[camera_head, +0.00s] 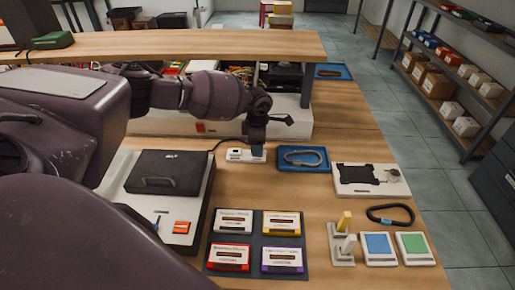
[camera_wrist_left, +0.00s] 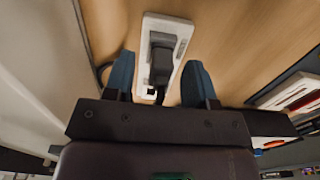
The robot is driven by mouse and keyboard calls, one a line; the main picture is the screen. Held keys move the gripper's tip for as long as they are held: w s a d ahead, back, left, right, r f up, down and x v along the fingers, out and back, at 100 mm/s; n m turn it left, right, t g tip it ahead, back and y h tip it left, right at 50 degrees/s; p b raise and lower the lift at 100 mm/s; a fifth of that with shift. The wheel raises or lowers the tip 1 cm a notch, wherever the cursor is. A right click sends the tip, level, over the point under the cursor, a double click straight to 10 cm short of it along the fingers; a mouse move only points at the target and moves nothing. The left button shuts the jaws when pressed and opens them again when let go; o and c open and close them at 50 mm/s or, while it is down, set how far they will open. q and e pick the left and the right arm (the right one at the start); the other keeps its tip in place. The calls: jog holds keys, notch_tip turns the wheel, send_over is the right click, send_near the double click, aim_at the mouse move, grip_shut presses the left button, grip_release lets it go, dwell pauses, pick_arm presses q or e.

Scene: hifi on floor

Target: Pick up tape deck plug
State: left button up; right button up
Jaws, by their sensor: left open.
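A black plug (camera_wrist_left: 161,62) sits in a white power strip (camera_wrist_left: 180,30) in the left wrist view. The strip also shows on the wooden table in the head view (camera_head: 236,155). My left gripper (camera_head: 257,146) is over the strip's right part and hides the plug in the head view. In the left wrist view its two blue-grey fingers (camera_wrist_left: 160,72) are apart, one on each side of the plug. No contact with the plug shows. A dark cable (camera_head: 218,143) runs from near the strip to the left. My right gripper is not in view.
A white device with a black lid (camera_head: 165,172) stands at left. Several cassettes (camera_head: 232,258) lie in front. A raised wooden shelf (camera_head: 200,43) spans the back. Bare table (camera_head: 270,192) lies before the strip.

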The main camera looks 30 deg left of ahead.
pick_arm(q)
jog(key=shift+f, duration=0.35)
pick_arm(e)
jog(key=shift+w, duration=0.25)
pick_arm(q)
jog(key=c, duration=0.9)
grip_shut()
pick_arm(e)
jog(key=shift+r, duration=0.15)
pick_arm(q)
jog(key=shift+r, duration=0.1)
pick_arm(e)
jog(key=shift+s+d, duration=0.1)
